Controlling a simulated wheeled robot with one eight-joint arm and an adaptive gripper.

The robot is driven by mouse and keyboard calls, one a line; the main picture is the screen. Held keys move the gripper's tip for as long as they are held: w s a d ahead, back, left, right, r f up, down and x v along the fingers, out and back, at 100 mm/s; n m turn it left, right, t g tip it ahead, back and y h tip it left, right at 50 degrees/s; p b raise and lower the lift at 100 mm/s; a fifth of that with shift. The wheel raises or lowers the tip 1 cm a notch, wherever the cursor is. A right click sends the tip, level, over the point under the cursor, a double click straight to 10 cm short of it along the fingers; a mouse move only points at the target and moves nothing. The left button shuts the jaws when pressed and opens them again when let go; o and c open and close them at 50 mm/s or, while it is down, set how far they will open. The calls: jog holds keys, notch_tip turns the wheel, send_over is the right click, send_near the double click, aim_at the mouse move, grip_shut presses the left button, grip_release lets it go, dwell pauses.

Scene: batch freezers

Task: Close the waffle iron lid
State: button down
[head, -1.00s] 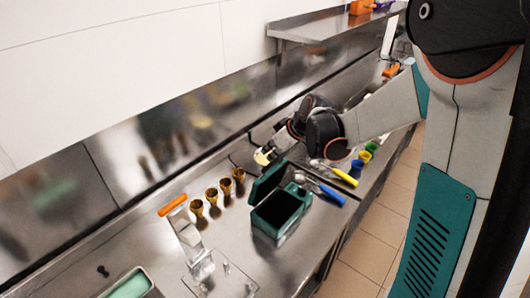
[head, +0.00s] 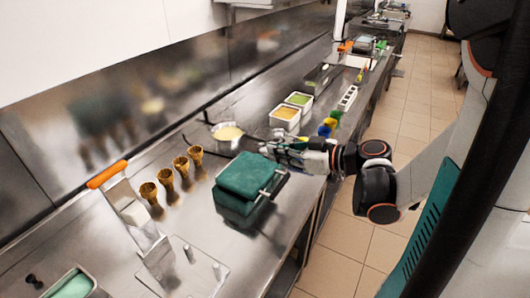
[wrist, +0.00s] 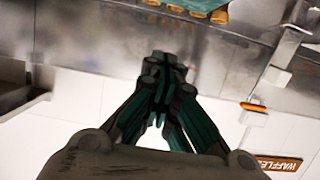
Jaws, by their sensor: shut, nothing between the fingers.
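The dark green waffle iron (head: 236,205) stands on the steel counter in the head view. Its green lid (head: 245,174) lies down over the base; I cannot tell whether it is fully flush. My gripper (head: 272,149) is just behind and to the right of the lid, near its far edge. I cannot tell whether it touches the lid. In the wrist view the fingers of my gripper (wrist: 165,68) meet and hold nothing.
Several waffle cones (head: 165,178) stand left of the iron. A pan of batter (head: 227,133) and food tubs (head: 285,115) are behind it. An orange-handled stand (head: 107,174) is at the left. Clear stand plates (head: 185,270) lie in front. The aisle floor at right is free.

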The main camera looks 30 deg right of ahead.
jog(key=s+d+f+b, duration=0.2)
jog(key=s+f+b, duration=0.1)
jog(key=f+b, duration=0.5)
jog(key=shift+s+d+f, duration=0.3)
jog(key=shift+s+f, duration=0.1)
jog(key=shift+f, duration=0.75)
